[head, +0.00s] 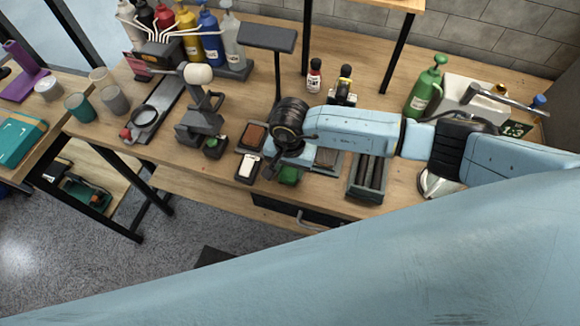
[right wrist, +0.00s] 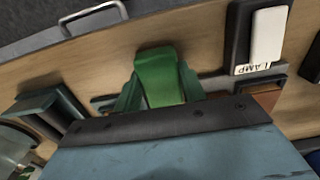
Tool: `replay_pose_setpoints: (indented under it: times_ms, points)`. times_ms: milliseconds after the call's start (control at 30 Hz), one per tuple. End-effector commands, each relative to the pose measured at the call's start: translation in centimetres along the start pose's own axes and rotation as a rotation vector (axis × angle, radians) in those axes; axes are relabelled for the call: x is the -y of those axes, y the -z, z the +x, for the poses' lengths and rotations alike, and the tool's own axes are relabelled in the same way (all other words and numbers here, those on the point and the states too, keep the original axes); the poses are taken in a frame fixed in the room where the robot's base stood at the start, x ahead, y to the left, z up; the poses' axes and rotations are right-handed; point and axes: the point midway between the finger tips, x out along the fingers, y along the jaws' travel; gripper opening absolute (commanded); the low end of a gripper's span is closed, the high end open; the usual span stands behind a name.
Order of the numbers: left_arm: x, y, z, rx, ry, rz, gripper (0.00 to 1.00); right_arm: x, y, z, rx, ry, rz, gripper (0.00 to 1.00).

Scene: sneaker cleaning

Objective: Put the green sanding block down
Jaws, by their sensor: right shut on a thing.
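The green sanding block (head: 289,175) shows below my right gripper (head: 280,172) in the head view, near the front edge of the workbench (head: 235,196). In the right wrist view the green block (right wrist: 160,78) sits between the two fingers of my right gripper (right wrist: 158,90), which is shut on it. The wooden bench top lies behind it in that view. I cannot tell whether the block touches the bench. My left gripper is not in view; a large light-blue arm link of mine crosses the bottom of the head view.
A grey slotted holder (head: 367,178) stands to the right. A green spray bottle (head: 425,88) is farther back. A drawer handle (right wrist: 92,14) is at the bench front.

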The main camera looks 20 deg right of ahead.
Motion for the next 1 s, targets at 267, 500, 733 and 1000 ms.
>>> replay_pose_setpoints:
  times_ms: [267,500,733,1000]
  points:
    - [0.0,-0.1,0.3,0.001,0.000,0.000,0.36,-0.1,0.0,0.3,0.000,-0.001,0.000,0.61]
    - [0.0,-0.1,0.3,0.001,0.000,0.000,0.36,-0.1,0.0,0.3,0.000,-0.001,0.000,0.62]
    - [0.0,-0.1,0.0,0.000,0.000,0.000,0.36,0.0,0.1,-1.1,-0.002,0.001,0.000,0.62]
    - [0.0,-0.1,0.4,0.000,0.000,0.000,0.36,0.1,0.1,-7.0,-0.004,0.003,-0.003,0.62]
